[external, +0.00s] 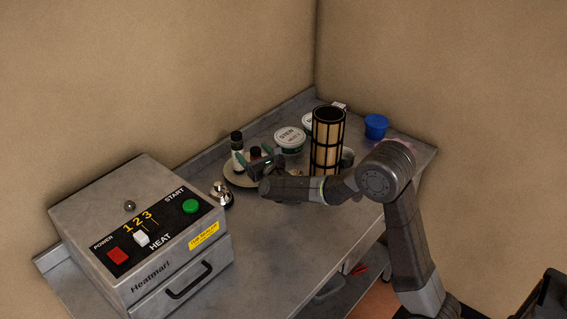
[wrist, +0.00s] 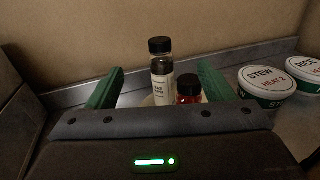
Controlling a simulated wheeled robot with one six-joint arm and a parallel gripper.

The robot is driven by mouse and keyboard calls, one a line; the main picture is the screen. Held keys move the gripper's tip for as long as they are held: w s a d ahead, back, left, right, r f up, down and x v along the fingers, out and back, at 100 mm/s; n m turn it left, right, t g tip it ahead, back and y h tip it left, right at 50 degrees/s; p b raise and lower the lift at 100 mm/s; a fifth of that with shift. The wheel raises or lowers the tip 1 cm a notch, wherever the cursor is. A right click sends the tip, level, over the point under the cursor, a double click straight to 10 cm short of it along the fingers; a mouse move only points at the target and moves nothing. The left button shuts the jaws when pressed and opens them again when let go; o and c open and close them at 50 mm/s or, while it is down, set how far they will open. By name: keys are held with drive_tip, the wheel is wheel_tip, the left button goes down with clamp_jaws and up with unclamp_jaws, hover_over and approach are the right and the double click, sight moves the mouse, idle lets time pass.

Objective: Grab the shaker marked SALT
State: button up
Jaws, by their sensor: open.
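Two black-capped containers stand together on a round tray (external: 236,180). The taller one (wrist: 162,84) is a clear bottle with a white label, also seen in the external view (external: 237,148). Its label print is too small to read, so I cannot tell whether it says SALT. The shorter one (wrist: 189,91) has red contents and stands in front of it to the right; its dark top shows in the external view (external: 255,153). My gripper (external: 259,163) is open and empty, its green fingers (wrist: 161,78) spread either side of both containers in the wrist view.
A tall black-and-tan cylinder (external: 327,140) stands behind my arm, with a blue cup (external: 376,125) beyond. A bell (external: 221,195) and the Heatmart machine (external: 140,225) are left. Walls border the counter.

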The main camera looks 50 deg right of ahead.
drive_tip(key=n+g+y+p, duration=0.4)
drive_tip(key=n+g, duration=0.7)
drive_tip(key=n, duration=2.4)
approach(297, 172)
drive_tip(key=shift+h, duration=0.5)
drive_tip(key=w+f, duration=0.1)
drive_tip(key=f, duration=0.1)
drive_tip(key=w+f+p, duration=0.1)
drive_tip(key=f, duration=0.1)
drive_tip(key=w+f, duration=0.1)
drive_tip(key=f, duration=0.1)
drive_tip(key=shift+w+a+f, duration=0.25)
drive_tip(key=shift+a+f, duration=0.05)
drive_tip(key=shift+s+d+p+x, duration=0.15)
drive_tip(key=shift+p+x, duration=0.2)
drive_tip(key=shift+x, duration=1)
drive_tip(key=shift+s+d+p+x, duration=0.15)
drive_tip(key=shift+p+x, duration=0.2)
drive_tip(key=shift+x, duration=0.95)
drive_tip(key=shift+f, duration=0.1)
